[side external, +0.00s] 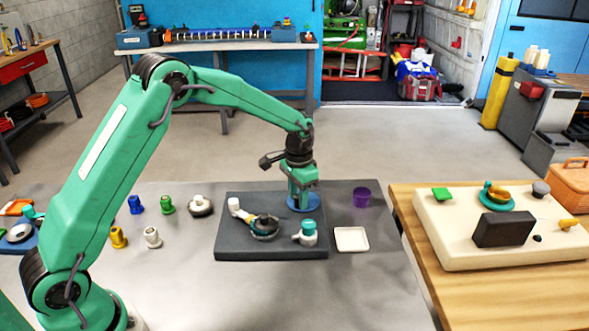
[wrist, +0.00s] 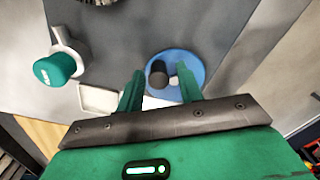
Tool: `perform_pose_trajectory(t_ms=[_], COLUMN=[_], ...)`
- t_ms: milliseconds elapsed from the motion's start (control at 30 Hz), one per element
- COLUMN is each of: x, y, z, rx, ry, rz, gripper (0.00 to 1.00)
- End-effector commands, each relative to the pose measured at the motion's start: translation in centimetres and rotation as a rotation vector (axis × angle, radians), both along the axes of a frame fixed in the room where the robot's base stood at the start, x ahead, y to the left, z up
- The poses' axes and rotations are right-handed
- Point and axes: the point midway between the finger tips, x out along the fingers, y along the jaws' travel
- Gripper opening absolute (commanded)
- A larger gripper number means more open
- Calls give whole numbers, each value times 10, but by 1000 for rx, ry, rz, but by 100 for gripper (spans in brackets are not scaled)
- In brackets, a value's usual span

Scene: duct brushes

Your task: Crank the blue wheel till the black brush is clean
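The blue wheel (side external: 292,208) lies flat near the back right corner of a dark board (side external: 270,252). It also shows in the wrist view (wrist: 192,62), with a black upright knob (wrist: 157,72) and a small pale part on it. My gripper (side external: 303,203) points down over the wheel. In the wrist view its fingers (wrist: 160,85) are apart, one on each side of the knob, with gaps showing. A dark round piece, seemingly the black brush (side external: 265,223), sits on the board left of the wheel. Its bristles are too small to judge for dirt.
A white fitting with a teal knob (side external: 307,228) stands in front of the wheel. A white pipe piece (side external: 236,206) is left of the brush. A white square dish (side external: 351,239) and purple cup (side external: 362,197) are at right. Several coloured fittings stand left of the board.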

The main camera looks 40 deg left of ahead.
Motion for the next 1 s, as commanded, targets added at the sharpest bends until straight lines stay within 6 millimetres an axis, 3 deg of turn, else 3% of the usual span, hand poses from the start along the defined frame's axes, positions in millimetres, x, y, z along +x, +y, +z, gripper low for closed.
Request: perform_pose_trajectory(t_ms=[1000], x=[0], y=[0], z=[53], rx=[0], ry=[1], rz=[0], gripper=[36])
